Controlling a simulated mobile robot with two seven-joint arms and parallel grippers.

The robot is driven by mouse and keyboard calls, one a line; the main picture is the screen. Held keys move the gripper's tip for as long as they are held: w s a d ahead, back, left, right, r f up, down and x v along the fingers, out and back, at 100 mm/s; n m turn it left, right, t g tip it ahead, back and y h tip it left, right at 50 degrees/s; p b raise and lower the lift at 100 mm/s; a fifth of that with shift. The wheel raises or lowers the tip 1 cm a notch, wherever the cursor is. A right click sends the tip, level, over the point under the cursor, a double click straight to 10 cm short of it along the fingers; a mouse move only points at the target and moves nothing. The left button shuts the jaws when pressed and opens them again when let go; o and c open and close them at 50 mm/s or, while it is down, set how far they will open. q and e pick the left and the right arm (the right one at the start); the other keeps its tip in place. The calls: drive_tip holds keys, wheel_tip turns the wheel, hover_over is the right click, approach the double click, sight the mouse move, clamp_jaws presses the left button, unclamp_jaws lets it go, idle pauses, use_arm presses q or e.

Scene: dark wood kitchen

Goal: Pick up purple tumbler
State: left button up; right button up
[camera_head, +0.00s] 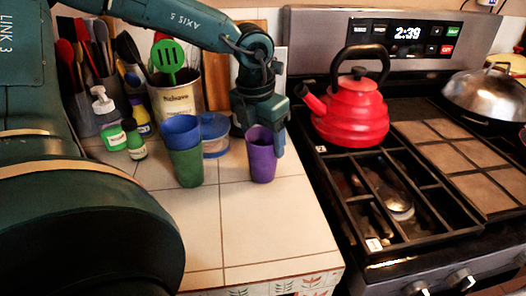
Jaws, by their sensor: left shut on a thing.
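The purple tumbler (262,156) stands upright on the tiled counter, near the counter's right side by the stove. My left arm comes in from the left and bends down over it. My left gripper (268,142) points downward and is shut on the purple tumbler at its rim. One finger shows on the tumbler's right side; the other is hidden. I cannot tell whether the tumbler's base touches the tile. My right gripper is not in view.
Blue (181,131) and green (186,166) tumblers are stacked to the left, before a blue-lidded container (215,137). Bottles and a utensil canister (178,98) stand behind. A red kettle (350,112) sits on the stove to the right. The front counter (250,225) is clear.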

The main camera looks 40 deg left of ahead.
use_arm(q)
wheel_tip(320, 180, up, 28)
drive_tip(key=p, duration=0.3)
drive_tip(key=s+a+f+n+y+p, duration=0.1)
drive_tip(key=s+a+f+n, duration=0.3)
drive_tip(key=s+a, duration=0.15)
drive_tip(key=s+a+f+n+p, duration=0.1)
drive_tip(key=s+a+f+n, duration=0.2)
drive_tip(key=s+a+n, duration=0.25)
wheel_tip(320, 180, down, 10)
drive_tip(key=shift+s+g+b, duration=0.3)
drive_tip(key=shift+s+b, duration=0.1)
drive_tip(key=shift+s, duration=0.05)
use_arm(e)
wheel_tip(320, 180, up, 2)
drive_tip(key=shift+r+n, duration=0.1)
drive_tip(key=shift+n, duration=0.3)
use_arm(q)
drive_tip(key=shift+d+m, duration=0.15)
drive_tip(key=shift+m, duration=0.1)
